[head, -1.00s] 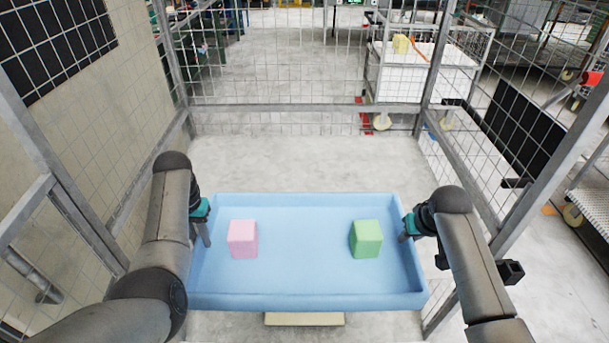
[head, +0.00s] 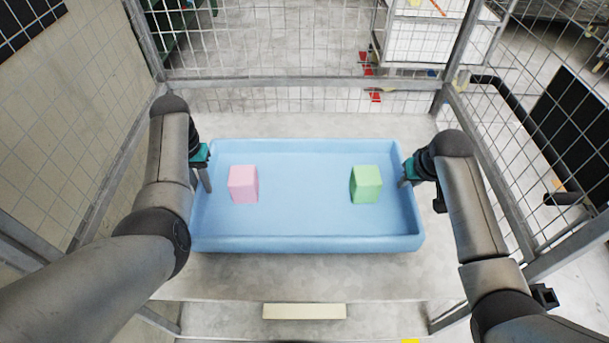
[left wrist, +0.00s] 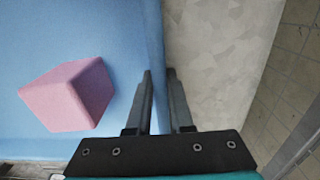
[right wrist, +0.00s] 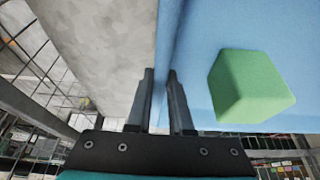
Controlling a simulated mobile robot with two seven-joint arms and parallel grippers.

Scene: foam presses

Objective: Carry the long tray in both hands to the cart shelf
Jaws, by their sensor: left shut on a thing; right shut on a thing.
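The long light-blue tray (head: 305,243) is level in the head view, over a pale grey shelf (head: 290,277) inside a mesh-sided frame. A pink block (head: 243,184) stands in its left part and a green block (head: 366,184) in its right part. My left gripper (head: 206,182) is shut on the tray's left wall, one finger inside and one outside, as the left wrist view (left wrist: 160,75) shows. My right gripper (head: 405,181) is shut on the right wall likewise, seen in the right wrist view (right wrist: 160,73). I cannot tell whether the tray's underside touches the shelf.
Wire mesh with metal posts (head: 455,65) closes the back and both sides. Bare shelf shows behind and in front of the tray. A cream bar (head: 304,311) lies below the shelf's front edge. A white cart (head: 415,40) stands beyond the back mesh.

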